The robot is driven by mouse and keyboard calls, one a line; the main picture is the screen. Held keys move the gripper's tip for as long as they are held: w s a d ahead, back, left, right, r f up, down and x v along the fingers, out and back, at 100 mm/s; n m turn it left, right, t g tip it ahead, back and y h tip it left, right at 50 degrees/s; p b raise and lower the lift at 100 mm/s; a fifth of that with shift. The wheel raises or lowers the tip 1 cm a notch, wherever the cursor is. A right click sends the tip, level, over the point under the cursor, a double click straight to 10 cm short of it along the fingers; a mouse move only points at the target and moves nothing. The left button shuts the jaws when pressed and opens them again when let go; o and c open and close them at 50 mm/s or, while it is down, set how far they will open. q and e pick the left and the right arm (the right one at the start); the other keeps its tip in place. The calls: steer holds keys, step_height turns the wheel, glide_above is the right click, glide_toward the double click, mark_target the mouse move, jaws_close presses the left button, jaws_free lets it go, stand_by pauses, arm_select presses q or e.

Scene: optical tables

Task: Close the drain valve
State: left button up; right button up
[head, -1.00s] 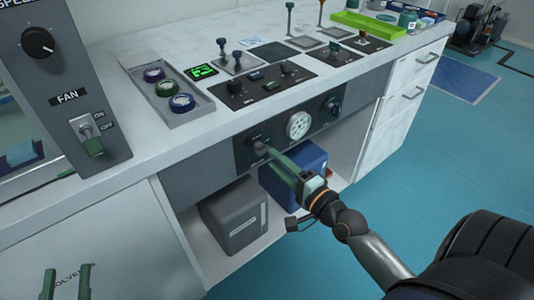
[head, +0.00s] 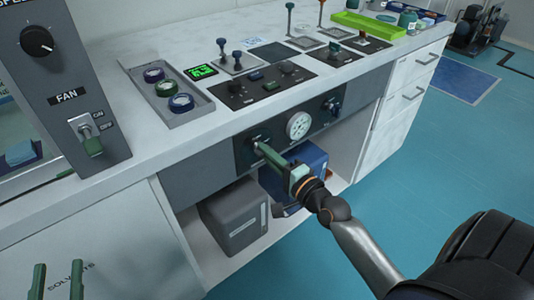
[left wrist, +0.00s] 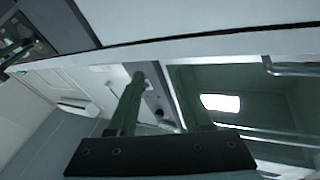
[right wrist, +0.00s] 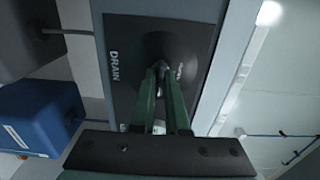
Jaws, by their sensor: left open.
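The drain valve is on the dark panel (head: 243,158) under the counter front, left of a round gauge (head: 299,125). In the right wrist view the panel reads DRAIN, and the valve handle (right wrist: 160,72) lies between my right fingertips. My right gripper (head: 261,147) reaches the valve from the front; it also shows in the right wrist view (right wrist: 162,80). Its fingers are close together and look shut on the handle, covering most of it. My left gripper (head: 58,266) is open and empty at the lower left, in front of the cabinet marked SOLVENTS.
A blue box (head: 306,160) and a grey box (head: 232,215) stand on the open shelf below the panel. Another knob (head: 332,106) is right of the gauge. A FAN switch box (head: 70,90) stands at left.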

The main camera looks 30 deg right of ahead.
jaws_close()
arm_select(q)
steer(key=shift+f, duration=0.15)
